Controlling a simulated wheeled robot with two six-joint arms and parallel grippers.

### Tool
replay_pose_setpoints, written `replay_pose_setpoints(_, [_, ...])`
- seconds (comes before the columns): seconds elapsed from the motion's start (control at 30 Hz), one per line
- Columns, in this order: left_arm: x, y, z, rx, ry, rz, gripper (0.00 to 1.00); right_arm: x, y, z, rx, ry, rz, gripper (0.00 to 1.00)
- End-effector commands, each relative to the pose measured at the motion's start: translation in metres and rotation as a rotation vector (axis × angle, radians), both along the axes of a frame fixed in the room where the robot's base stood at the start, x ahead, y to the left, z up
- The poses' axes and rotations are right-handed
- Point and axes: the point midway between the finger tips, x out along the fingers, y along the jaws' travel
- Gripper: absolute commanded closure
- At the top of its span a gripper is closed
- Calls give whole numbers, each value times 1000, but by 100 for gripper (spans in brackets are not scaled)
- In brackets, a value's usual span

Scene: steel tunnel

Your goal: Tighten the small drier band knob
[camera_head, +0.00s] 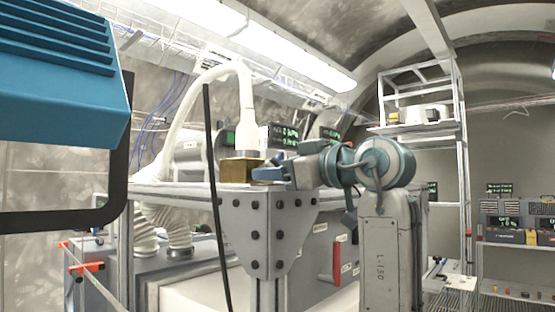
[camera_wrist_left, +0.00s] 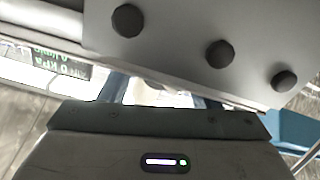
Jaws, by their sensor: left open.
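I cannot make out the small drier band knob in either view; it is hidden or too small to tell. My left gripper (camera_head: 268,174) points left over the top of the bolted bench corner, close beside a brass block (camera_head: 237,171). A white hose (camera_head: 243,95) ends in a nozzle just above that block. In the left wrist view my left gripper (camera_wrist_left: 160,97) shows blue fingers spread apart, with nothing clearly between them. A grey plate with black bolts (camera_wrist_left: 175,35) partly covers them there. My right gripper is not in view.
The grey corner bracket (camera_head: 279,235) stands just below the gripper. A blue finned housing (camera_head: 60,80) fills the upper left. A steel rack (camera_head: 463,150) and shelves with equipment (camera_head: 515,238) stand at the right.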

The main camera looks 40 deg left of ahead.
Motion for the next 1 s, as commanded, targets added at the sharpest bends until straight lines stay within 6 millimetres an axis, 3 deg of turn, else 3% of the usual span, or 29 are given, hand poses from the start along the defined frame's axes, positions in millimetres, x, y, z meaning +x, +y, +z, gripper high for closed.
replay_pose_setpoints(0.37, [0,5,-1,0,0,0,45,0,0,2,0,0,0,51])
replay_pose_setpoints(0.5, [0,5,0,0,0,0,73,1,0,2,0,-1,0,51])
replay_pose_setpoints(0.6, [0,5,0,0,0,-1,88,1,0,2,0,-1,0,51])
replay_pose_setpoints(1.0, [0,5,-1,8,84,-1,88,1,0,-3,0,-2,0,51])
